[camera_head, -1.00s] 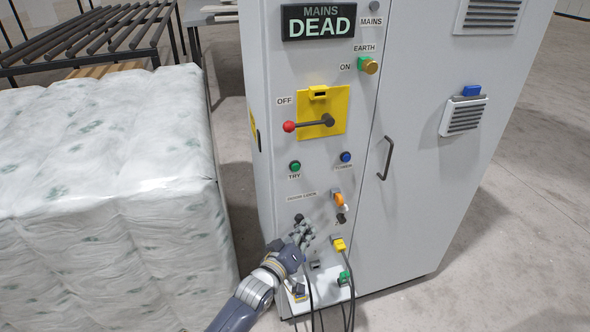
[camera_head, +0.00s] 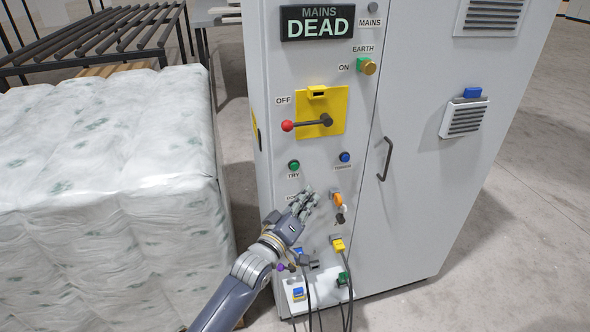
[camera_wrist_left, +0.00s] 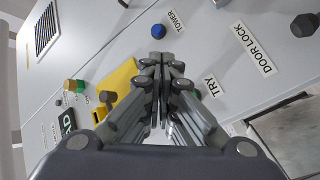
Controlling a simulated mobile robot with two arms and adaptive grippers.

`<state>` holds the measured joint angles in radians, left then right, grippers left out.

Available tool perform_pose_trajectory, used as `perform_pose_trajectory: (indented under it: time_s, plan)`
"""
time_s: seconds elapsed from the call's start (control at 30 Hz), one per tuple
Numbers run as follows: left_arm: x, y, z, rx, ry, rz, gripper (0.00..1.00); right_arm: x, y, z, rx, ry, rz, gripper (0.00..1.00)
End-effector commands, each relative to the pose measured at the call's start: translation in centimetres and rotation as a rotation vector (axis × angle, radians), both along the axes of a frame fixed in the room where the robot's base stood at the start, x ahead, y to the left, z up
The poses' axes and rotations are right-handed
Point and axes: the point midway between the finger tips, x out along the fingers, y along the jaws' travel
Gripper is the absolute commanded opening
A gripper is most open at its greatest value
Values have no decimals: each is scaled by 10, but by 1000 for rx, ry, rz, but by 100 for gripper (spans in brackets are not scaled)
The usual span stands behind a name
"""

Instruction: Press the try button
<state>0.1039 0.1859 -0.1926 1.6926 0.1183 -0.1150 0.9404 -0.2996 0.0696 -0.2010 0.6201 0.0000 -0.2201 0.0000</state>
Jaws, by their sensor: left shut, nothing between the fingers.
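The try button (camera_head: 294,165) is a round green button in a dark ring on the grey cabinet front, with the TRY label (camera_head: 294,176) under it. My left gripper (camera_head: 308,193) is shut and empty, below and slightly right of the button, over the door lock label. In the left wrist view the shut fingers (camera_wrist_left: 160,58) point at the cabinet. A green sliver of the try button (camera_wrist_left: 197,94) shows beside them, mostly hidden by the fingers. I cannot tell the gap to the panel. My right gripper is not in view.
A blue tower button (camera_head: 345,157) is to the right. Above are the yellow plate (camera_head: 338,101) with a red-knobbed lever (camera_head: 288,126) at OFF and a display reading MAINS DEAD (camera_head: 318,22). Cables and plugs hang below. A wrapped pallet (camera_head: 100,180) stands left.

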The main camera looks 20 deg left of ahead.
Motion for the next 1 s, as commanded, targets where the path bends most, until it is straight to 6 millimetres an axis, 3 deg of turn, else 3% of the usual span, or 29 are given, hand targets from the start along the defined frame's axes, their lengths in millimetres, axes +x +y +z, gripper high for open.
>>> perform_pose_trajectory:
  time_s: [0.3, 0.5, 1.0]
  plan:
    - [38, 27, -3, 4, -3, 1, 0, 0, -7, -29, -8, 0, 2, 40]
    - [55, 37, -1, 2, -1, 1, 0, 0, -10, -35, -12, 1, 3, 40]
    - [62, 42, 0, 0, 0, 1, 0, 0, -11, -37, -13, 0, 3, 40]
